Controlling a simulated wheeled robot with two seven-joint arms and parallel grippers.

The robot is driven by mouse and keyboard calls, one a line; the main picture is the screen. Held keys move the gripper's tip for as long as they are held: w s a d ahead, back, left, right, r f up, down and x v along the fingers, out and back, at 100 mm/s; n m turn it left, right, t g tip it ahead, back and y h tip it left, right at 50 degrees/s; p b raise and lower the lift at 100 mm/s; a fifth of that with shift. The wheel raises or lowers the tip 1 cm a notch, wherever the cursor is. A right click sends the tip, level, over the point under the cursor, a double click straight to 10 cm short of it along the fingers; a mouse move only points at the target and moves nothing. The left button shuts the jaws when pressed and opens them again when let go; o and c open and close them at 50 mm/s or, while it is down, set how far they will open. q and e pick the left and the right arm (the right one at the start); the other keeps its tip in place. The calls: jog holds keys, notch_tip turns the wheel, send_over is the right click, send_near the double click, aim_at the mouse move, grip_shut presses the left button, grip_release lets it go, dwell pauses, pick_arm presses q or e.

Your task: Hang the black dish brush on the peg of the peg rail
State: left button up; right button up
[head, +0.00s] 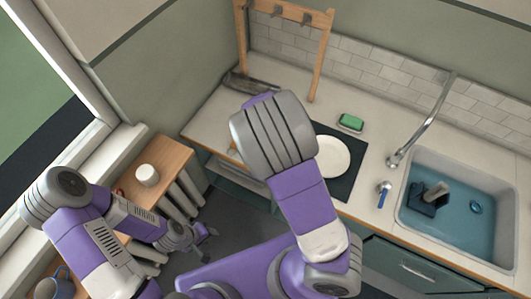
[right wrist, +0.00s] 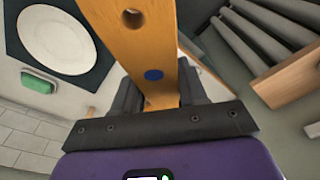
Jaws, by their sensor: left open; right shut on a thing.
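The peg rail (head: 318,18) is a light wooden frame on two posts at the back of the counter, with grey pegs on its crossbar. In the right wrist view, my right gripper (right wrist: 158,88) is shut on a flat wooden handle (right wrist: 133,48) with a round hole and a blue dot. The handle's far end is outside that view, so I cannot see bristles or their colour. In the head view my right arm hides this gripper and nearly all of the handle. My left gripper (head: 198,240) is open and empty, low beside the wooden side shelf.
A white plate (head: 330,157) lies on a dark mat (head: 352,180); a green sponge (head: 351,122) lies behind it. A dark elongated object (head: 238,82) lies by the rail's left post. The sink (head: 408,222) is at right. A white cup (head: 147,175) stands on the side shelf (head: 160,150).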

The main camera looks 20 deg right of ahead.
jog(key=shift+s+d+f+g, duration=0.1)
jog(key=shift+s+g, duration=0.05)
jog(key=shift+g, duration=2.85)
